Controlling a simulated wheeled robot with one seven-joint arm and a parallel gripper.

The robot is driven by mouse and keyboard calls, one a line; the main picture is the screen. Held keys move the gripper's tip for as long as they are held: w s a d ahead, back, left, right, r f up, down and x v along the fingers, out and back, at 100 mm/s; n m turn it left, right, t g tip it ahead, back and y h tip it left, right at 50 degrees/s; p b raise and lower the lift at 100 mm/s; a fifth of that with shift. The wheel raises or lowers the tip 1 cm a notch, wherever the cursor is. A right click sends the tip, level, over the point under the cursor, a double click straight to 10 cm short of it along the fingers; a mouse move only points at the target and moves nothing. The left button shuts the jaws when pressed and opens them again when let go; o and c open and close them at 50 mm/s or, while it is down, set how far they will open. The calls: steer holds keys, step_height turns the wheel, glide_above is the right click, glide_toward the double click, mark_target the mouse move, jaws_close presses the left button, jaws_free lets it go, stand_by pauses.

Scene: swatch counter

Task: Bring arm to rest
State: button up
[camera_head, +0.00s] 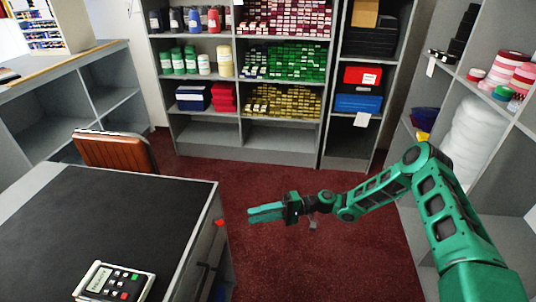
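My gripper (266,213) is at the end of my green arm, which reaches in from the lower right and extends left over the red carpet. The gripper points left, above open floor, a little right of the black-topped counter. Its green fingers look close together, but the view is too small to tell if they are open or shut. I see nothing held in it.
The black-topped counter (120,215) at lower left carries a calculator-like device (115,283). A brown chair (115,150) stands behind it. Stocked shelves (240,143) line the back, and more shelves (518,195) stand at right. The carpet (240,175) between is clear.

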steer(key=s+d+r+m+t+h, duration=0.15)
steer(key=d+r+h, duration=0.4)
steer(key=d, duration=0.55)
steer(key=s+d+r+t+h, duration=0.1)
steer(key=s+d+r+h, duration=0.4)
steer(key=d, duration=0.6)
steer(key=d+r+m+t+h, duration=0.1)
steer(key=d+r+h, duration=0.2)
steer(key=d+r, duration=0.55)
steer(key=s+d+r+m+t+h, duration=0.1)
steer(key=s+d+r+m, duration=0.2)
steer(key=s+d, duration=0.6)
steer(key=s+d+r+m+t+h, duration=0.1)
steer(key=s+d+r+m, duration=0.3)
steer(key=s+d, duration=0.5)
steer(key=s+r+h, duration=0.1)
steer(key=s+r, duration=0.1)
steer(key=s, duration=0.5)
steer(key=shift+s+r, duration=0.35)
steer(key=shift+r, duration=0.05)
